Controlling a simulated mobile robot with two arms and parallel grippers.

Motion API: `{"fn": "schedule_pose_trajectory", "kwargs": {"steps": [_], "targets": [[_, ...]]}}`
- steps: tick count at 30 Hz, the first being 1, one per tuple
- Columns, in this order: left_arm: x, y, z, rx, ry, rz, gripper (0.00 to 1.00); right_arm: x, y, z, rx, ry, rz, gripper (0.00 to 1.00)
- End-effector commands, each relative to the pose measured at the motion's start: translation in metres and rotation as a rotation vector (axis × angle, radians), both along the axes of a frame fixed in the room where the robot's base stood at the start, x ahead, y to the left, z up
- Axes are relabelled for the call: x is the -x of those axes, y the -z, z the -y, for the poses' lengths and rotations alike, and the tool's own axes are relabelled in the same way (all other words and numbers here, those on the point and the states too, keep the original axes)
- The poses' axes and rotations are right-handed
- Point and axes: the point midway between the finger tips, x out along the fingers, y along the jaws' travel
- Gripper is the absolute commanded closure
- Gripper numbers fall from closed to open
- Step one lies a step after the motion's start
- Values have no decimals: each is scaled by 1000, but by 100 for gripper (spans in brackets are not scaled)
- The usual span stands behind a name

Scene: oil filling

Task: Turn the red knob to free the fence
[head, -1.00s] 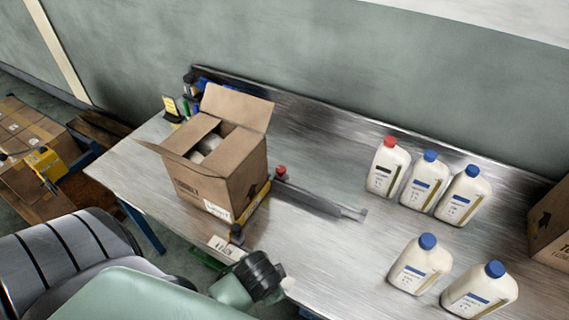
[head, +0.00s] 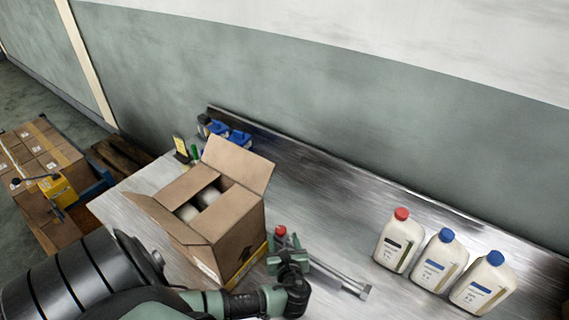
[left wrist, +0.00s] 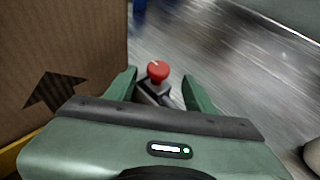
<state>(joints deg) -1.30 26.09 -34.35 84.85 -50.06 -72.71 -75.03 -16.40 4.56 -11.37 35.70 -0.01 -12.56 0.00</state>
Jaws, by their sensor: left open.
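The red knob (head: 281,231) stands at the box end of the metal fence (head: 340,275) on the steel table. My left gripper (head: 290,250) is right at the knob in the head view. In the left wrist view the knob (left wrist: 158,71) shows between and just beyond the two green fingers of my left gripper (left wrist: 158,88). The fingers are open and apart, with gaps on both sides of the knob. Part of the fence is hidden behind my left gripper and wrist. My right gripper is not in view.
An open cardboard box (head: 228,235) with white bottles inside stands close to the left of the knob. Several white bottles, one red-capped (head: 398,240), stand at the right. The steel table (head: 330,190) is clear behind the fence.

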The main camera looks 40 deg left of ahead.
Motion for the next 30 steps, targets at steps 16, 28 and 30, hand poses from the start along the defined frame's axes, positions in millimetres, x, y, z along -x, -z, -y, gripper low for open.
{"fn": "schedule_pose_trajectory", "kwargs": {"steps": [16,28,30], "targets": [[-32,21,-38,6,-4,0,46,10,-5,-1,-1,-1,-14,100],[-32,21,-38,6,-3,1,100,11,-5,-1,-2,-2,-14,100],[-32,21,-38,6,-4,1,100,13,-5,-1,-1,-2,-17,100]]}}
